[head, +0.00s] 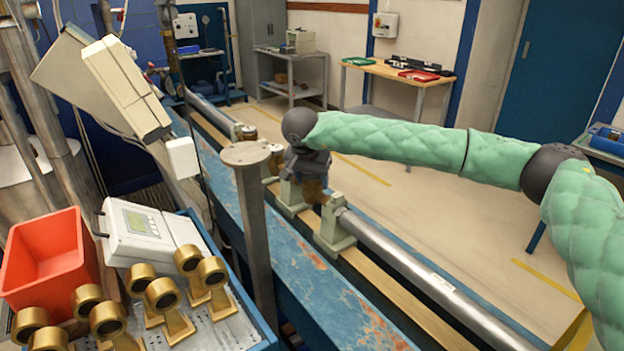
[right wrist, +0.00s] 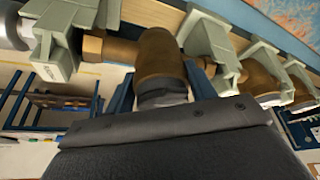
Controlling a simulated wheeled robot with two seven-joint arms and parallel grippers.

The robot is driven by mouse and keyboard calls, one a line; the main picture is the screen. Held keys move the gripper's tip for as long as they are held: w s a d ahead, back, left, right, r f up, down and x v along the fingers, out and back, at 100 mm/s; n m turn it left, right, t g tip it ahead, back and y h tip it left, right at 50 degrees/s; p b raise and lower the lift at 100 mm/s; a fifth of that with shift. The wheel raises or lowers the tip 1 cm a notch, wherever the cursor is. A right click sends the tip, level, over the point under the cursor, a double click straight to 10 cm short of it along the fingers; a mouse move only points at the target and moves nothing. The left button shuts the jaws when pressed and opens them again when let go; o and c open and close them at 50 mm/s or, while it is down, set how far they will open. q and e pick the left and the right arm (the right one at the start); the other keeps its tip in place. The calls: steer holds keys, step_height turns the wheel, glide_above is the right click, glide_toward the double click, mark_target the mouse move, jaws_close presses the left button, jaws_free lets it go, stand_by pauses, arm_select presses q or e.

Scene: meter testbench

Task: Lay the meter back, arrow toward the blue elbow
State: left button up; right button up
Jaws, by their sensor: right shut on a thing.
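My right gripper (head: 310,178) is over the test rail in the head view, partly hidden by its own wrist. It is shut on a brass meter (head: 312,192), which sits between two pale green clamps (head: 334,232). In the right wrist view the meter (right wrist: 160,58) shows as a rounded brass body between the dark blue fingers of the right gripper (right wrist: 160,90). It appears in line with a brass pipe piece beside the clamp (right wrist: 55,42). I cannot make out the meter's arrow or be sure of a blue elbow. My left gripper is not in view.
More brass meters (head: 275,153) sit farther along the rail. A steel pipe (head: 410,268) runs toward the near right. A grey post (head: 255,235) stands in front of the worn blue bench beam (head: 315,285). Left are a red bin (head: 50,258) and several gold-coloured fittings (head: 163,297).

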steer(key=shift+f, duration=0.1)
stand_by(0.4)
steer(key=o, duration=1.8)
steer(key=shift+c, duration=0.2)
steer(key=shift+f, duration=0.1)
steer(key=shift+r, duration=4.55)
